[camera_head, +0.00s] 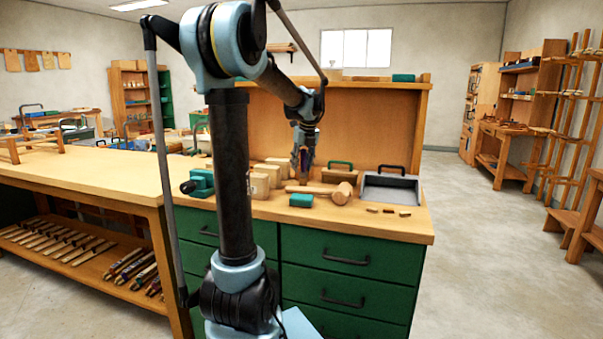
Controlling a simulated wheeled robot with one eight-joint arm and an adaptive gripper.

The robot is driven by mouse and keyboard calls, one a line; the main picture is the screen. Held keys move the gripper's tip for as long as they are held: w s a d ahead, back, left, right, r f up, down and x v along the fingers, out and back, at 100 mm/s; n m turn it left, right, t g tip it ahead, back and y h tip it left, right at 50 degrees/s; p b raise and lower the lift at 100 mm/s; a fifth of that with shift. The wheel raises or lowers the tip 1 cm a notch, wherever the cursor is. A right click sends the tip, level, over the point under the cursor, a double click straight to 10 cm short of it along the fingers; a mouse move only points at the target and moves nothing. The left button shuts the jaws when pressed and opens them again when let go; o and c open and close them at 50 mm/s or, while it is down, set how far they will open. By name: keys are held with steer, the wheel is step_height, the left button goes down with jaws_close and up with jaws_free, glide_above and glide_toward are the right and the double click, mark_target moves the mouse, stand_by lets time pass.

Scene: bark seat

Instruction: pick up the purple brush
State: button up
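My gripper (304,152) points down over the back middle of the workbench top (400,222), just behind the wooden mallet (340,192). It is small and dark in this view, and I cannot tell how far apart its fingers are. A narrow dark, faintly purple shape (303,168) shows at the fingertips. It may be the purple brush, but it is too small to be sure, and I cannot tell if the fingers hold it. No other purple brush stands out on the bench.
Wooden blocks (259,186) and a green vise (201,183) stand left of the mallet. A green block (301,200) lies in front. A grey tray (391,190) sits at the right, with small pieces (388,211) before it. A wooden back panel (370,125) rises behind.

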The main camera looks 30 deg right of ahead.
jaws_close()
stand_by(0.3)
step_height(320, 180, up, 10)
stand_by(0.6)
